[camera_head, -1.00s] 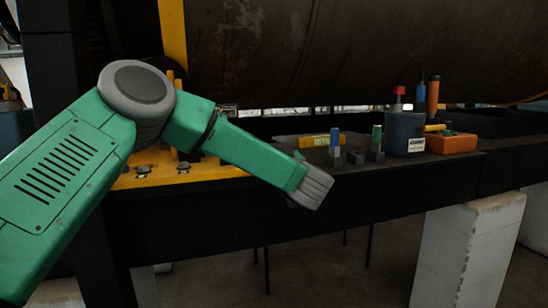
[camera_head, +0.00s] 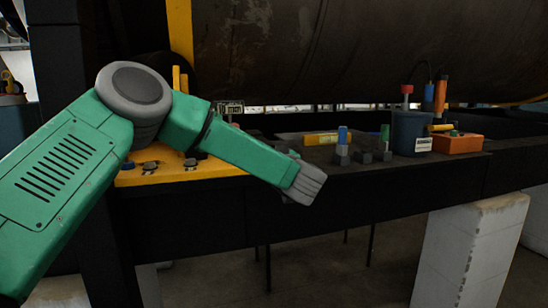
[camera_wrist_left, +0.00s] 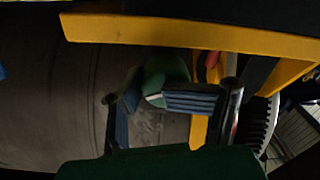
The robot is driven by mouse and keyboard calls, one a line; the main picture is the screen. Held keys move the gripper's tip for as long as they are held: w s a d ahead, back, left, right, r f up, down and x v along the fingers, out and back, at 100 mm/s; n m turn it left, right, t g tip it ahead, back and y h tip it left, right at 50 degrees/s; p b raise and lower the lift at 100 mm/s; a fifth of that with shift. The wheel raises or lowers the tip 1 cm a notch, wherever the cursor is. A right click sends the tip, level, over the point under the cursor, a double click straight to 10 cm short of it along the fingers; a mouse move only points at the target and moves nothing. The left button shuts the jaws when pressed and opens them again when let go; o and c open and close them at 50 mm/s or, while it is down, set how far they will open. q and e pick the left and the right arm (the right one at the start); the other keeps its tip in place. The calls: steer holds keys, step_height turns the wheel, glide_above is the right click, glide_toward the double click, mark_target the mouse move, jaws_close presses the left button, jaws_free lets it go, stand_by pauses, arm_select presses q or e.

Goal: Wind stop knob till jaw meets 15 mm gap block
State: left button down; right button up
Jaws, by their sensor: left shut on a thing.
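In the left wrist view, a round dark green knob (camera_wrist_left: 166,68) with a pale mark at its lower edge sits at the blue ridged finger pads of my left gripper (camera_wrist_left: 160,103). The gripper is shut on it; the pads partly hide it. In the head view my green left arm crosses in front of the yellow fixture (camera_head: 180,174), and its fingertips are hidden. The jaw cannot be made out. Blue-topped (camera_head: 342,142) and green-topped (camera_head: 384,138) grey pieces stand upright on the dark bench; I cannot tell which is the 15 mm gap block. My right gripper is not in view.
A dark blue tub (camera_head: 408,133) of handled tools and an orange box (camera_head: 458,144) stand at the bench's right. A yellow bar (camera_head: 320,139) lies behind the small pieces. A large dark cylinder (camera_head: 350,50) runs behind. A yellow beam (camera_wrist_left: 190,32) crosses above my left gripper.

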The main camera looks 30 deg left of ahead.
arm_select(q)
steer(key=p, duration=0.1)
steer(key=m+p, duration=0.1)
steer(key=p, duration=0.1)
steer(key=shift+a, duration=0.25)
steer(key=shift+f+m+p, duration=0.2)
steer(key=shift+m+p, duration=0.55)
steer(key=shift+m, duration=0.15)
steer(key=shift+s+a+f, duration=0.1)
steer(key=c, duration=1.3)
jaws_free()
steer(key=shift+o, duration=1.4)
